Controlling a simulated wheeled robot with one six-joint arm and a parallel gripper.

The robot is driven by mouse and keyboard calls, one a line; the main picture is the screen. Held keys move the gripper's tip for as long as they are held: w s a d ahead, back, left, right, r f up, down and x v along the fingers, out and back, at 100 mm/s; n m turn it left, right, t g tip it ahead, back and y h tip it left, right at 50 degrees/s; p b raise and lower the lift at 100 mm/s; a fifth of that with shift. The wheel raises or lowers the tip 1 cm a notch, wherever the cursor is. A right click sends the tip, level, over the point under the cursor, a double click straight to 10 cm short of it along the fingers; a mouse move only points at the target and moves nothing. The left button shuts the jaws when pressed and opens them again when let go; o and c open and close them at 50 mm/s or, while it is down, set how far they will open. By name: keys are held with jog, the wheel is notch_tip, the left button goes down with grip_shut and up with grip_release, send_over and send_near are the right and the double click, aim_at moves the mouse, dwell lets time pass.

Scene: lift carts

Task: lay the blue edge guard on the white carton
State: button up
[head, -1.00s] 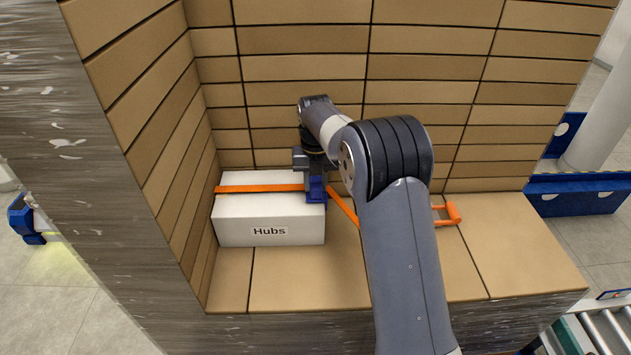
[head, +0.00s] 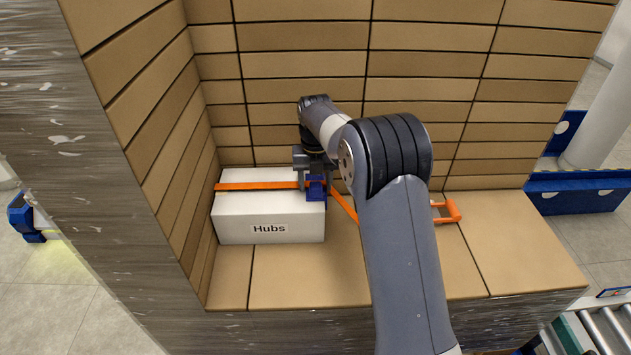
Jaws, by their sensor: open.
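The white carton (head: 240,221), labelled "Hubs", stands on the brown carton layer in the left corner, against the stacked cartons. An orange strap (head: 260,186) runs across its top. The blue edge guard (head: 316,188) sits at the carton's right top edge, where the strap bends down over that side. My gripper (head: 314,174) is just above and behind the guard, with its jaws open. The gripper partly covers the guard, and I cannot tell whether the fingers still touch it.
The strap slopes down right behind my arm to an orange handled piece (head: 449,213) on the brown layer (head: 520,250). Stacked brown cartons (head: 300,60) wall the back and left. A roller conveyor (head: 605,330) lies at lower right. The layer in front of the carton is clear.

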jog(key=shift+r, duration=0.1)
notch_tip(320, 180, up, 11)
jog(key=b, duration=0.1)
jog(key=shift+f, duration=0.2)
dwell(0.4)
notch_tip(320, 180, down, 11)
jog(key=shift+r+p, duration=0.2)
jog(key=shift+p, duration=0.4)
jog(key=shift+r, duration=0.25)
jog(key=shift+f+b, duration=0.1)
jog(key=shift+b, duration=0.25)
